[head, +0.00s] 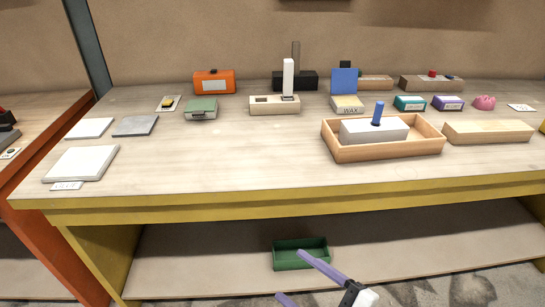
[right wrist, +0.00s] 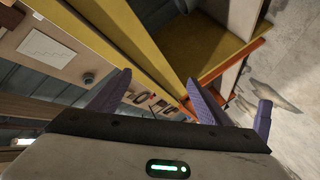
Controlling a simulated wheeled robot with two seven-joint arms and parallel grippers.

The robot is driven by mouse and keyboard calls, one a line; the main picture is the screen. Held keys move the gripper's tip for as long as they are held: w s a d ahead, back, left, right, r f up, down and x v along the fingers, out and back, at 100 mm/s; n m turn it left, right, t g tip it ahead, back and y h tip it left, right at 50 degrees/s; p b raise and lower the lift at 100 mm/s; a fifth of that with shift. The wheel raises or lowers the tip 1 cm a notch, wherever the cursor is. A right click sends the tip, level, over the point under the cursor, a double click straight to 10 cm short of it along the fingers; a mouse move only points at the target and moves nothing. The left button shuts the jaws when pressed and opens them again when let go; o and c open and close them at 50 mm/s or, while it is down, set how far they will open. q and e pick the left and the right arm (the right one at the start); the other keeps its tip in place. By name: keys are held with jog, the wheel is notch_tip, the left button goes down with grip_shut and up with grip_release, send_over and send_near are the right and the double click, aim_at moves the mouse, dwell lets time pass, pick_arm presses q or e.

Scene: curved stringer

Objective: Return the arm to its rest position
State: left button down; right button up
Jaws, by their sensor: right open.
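My right gripper (head: 289,274) shows at the bottom of the head view, low in front of the bench. Its purple fingers are apart with nothing between them. In the right wrist view the open fingers of my right gripper (right wrist: 157,80) also hold nothing, and a further purple piece shows at the right. My left gripper does not show in the head view.
The workbench (head: 230,160) has a yellow front edge (head: 300,205). A wooden tray (head: 385,150) holds a grey block with a blue knob. A green bin (head: 300,254) sits on the lower shelf (head: 200,262), behind my right gripper. The bench's front middle is clear.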

jog(key=s+d+f+m+g+h, duration=0.2)
jog(key=s+d+f+m+h, duration=0.45)
jog(key=d, duration=0.45)
jog(key=s+d+f+m+g+h, duration=0.2)
jog(key=s+d+f+m+h, duration=0.25)
jog(key=s+d+f, duration=0.5)
jog(key=w+a+m+y, duration=0.2)
jog(key=w+a+m, duration=0.1)
jog(key=a, duration=0.6)
jog(key=shift+a+r+m+t, duration=0.15)
jog(key=shift+a+m+t, duration=0.2)
jog(key=shift+m, duration=0.45)
